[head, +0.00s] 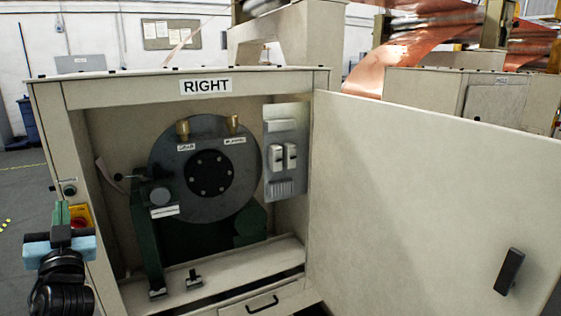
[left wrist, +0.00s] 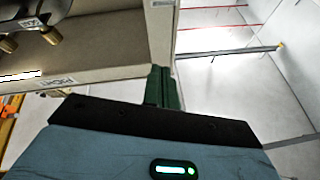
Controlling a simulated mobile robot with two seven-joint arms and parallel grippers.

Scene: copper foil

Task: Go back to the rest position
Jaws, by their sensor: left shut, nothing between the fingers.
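My left gripper (head: 62,212) is at the lower left of the head view, in front of the cabinet's left post. Its green fingers point up and are shut with nothing between them. In the left wrist view the gripper (left wrist: 162,85) shows its two fingers together, with part of the cabinet behind and a pale wall and ceiling to the right. My right gripper is not in view.
The cabinet (head: 130,92) labelled RIGHT stands open, with a grey disc (head: 238,185) inside. Its door (head: 420,200) swings out to the right and has a black handle (head: 509,271). A red button on a yellow plate (head: 80,215) is just beside my left gripper. Floor shows at far left.

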